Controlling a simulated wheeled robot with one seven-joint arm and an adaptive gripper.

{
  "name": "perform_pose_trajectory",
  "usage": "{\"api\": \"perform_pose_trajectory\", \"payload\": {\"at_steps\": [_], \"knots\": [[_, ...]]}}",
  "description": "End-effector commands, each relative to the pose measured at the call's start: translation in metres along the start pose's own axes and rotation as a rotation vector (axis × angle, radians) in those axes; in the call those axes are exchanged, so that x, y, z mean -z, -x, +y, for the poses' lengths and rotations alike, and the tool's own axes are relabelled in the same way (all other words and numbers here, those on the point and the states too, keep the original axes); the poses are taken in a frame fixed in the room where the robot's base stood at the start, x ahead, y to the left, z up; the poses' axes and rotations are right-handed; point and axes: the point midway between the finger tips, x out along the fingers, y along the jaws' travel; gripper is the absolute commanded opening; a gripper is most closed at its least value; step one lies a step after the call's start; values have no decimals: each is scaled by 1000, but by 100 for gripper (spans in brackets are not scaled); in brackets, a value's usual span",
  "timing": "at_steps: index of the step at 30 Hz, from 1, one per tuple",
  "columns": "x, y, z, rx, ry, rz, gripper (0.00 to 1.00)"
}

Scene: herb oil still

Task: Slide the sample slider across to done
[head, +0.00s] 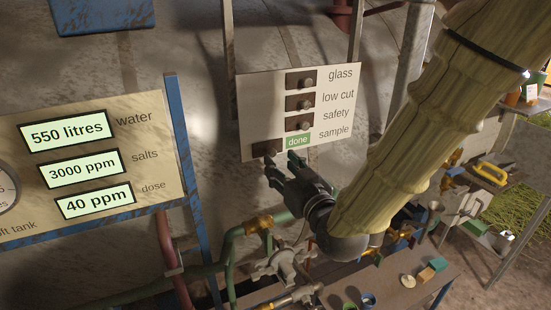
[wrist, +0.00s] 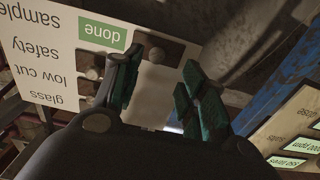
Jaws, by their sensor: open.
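The pale control panel (head: 250,100) has rows labelled glass, low cut, safety and sample. The sample slider's dark slot (head: 265,148) is in the bottom row, left of the green done label (head: 298,140). In the wrist view the panel is upside down, with the done label (wrist: 102,34) at upper left. A small round knob, seemingly the sample slider (wrist: 157,55), shows between the fingers, closer to the left one. My gripper (head: 280,161) is open at the panel's lower edge. Its fingers (wrist: 160,70) stand either side of the knob; contact cannot be told.
The other slider knobs (head: 306,83) sit above the sample row. A display board (head: 150,170) with lit readouts and a blue post (head: 183,150) stand to the left. Green pipes and a valve (head: 285,262) lie below my gripper. A bench with small items is at lower right.

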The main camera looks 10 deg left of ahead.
Motion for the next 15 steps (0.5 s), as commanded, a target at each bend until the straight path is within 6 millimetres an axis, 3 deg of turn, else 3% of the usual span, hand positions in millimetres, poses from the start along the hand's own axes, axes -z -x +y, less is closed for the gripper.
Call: {"api": "perform_pose_trajectory", "payload": {"at_steps": [6, 15], "knots": [[0, 38, -1, 0, 0, -2, 42], [0, 61, -1, 1, 1, -1, 42]]}}
